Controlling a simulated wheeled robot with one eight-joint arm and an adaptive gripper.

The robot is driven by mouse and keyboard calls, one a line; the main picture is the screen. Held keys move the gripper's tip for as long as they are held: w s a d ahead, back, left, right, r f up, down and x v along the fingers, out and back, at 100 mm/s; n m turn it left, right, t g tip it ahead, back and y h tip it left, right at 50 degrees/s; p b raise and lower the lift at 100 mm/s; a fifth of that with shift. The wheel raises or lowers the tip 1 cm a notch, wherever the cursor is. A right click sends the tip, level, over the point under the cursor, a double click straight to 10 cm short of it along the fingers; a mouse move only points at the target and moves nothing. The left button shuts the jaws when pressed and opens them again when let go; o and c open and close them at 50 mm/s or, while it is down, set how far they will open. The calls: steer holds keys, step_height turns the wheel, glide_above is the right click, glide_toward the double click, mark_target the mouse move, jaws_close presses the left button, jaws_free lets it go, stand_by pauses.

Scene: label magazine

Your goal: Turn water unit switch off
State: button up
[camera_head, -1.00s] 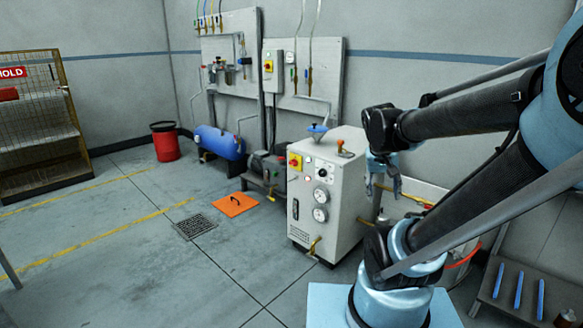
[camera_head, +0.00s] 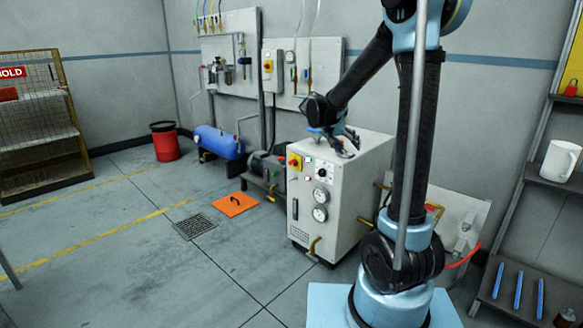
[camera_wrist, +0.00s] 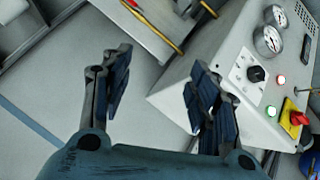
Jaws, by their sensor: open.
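The water unit (camera_head: 345,200) is a pale grey cabinet in the middle of the head view. Its front has a red and yellow switch (camera_head: 295,161), a dark selector knob (camera_head: 322,173) and two round gauges (camera_head: 320,196). In the wrist view the red and yellow switch (camera_wrist: 293,117) is at the lower right, by a green lamp and a red lamp; I cannot tell its setting for sure. My gripper (camera_head: 347,147) is over the cabinet's top, apart from the switch. In the wrist view its fingers (camera_wrist: 157,62) are spread and empty. It hides part of the cabinet's top.
A motor-like unit (camera_head: 268,170) and a blue tank (camera_head: 220,142) stand left of the cabinet. A wall panel has another red and yellow switch (camera_head: 268,66). An orange plate (camera_head: 236,204) lies on the floor. A shelf with a white jug (camera_head: 561,160) is at right. Floor in front is clear.

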steer(key=w+a+f+m+t+h, duration=0.15)
steer(key=w+a+f, duration=0.25)
steer(key=w+a, duration=0.45)
steer(key=w+a+f+m+t+h, duration=0.1)
steer(key=w+a+f+t, duration=0.25)
steer(key=w+a, duration=0.5)
steer(key=m+t+h, duration=0.1)
steer(key=m+t, duration=0.1)
steer(key=t, duration=0.2)
glide_toward(291, 163)
steer(key=x, duration=1)
steer(key=shift+f, duration=0.1)
